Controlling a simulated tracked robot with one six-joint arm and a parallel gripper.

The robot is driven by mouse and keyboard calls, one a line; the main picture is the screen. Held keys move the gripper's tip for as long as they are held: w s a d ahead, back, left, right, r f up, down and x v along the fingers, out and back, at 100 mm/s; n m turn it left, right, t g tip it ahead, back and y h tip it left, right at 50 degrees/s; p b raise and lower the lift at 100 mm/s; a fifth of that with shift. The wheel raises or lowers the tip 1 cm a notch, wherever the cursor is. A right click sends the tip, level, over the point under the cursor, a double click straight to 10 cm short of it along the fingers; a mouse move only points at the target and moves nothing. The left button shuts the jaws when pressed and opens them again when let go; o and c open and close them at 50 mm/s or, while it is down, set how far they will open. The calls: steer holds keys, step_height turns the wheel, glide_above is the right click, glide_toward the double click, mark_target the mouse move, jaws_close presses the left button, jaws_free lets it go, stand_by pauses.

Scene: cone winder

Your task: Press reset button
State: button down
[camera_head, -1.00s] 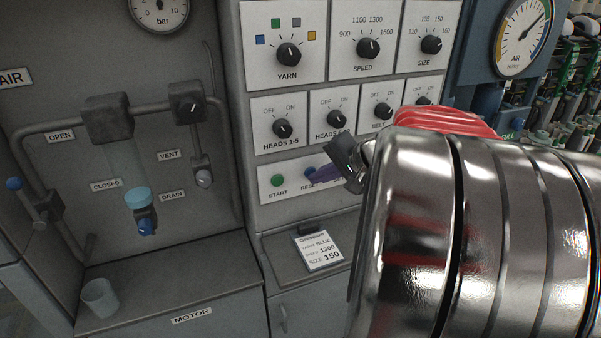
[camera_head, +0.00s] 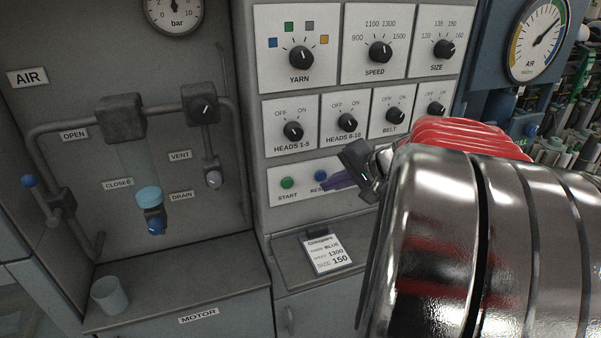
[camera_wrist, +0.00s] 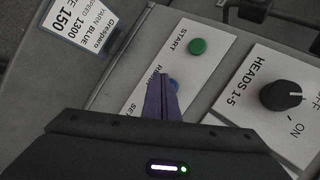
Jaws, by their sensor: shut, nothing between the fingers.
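The blue reset button (camera_head: 320,175) sits on the white button plate (camera_head: 270,186), right of the green start button (camera_head: 287,183). My gripper (camera_head: 328,183) is shut and empty. Its purple fingers point left, with their tips just below and right of the blue button, partly covering its label. In the wrist view, my gripper's fingers (camera_wrist: 161,82) overlap the blue button (camera_wrist: 174,85), which shows only partly beside them. The green button (camera_wrist: 198,46) is clear there. I cannot tell whether the tips touch the plate or button.
Rows of black knobs (camera_head: 292,131) sit above the button plate. An order card (camera_head: 327,254) lies on the ledge below. Air pipes and valves (camera_head: 122,118) are on the left, with a cup (camera_head: 109,295) beneath them. My arm fills the lower right.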

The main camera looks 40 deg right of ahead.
steer(key=s, duration=0.2)
steer(key=s+a, duration=0.1)
steer(key=s, duration=0.1)
steer(key=shift+s+a, duration=0.2)
steer(key=shift+s, duration=0.2)
stand_by(0.4)
stand_by(0.5)
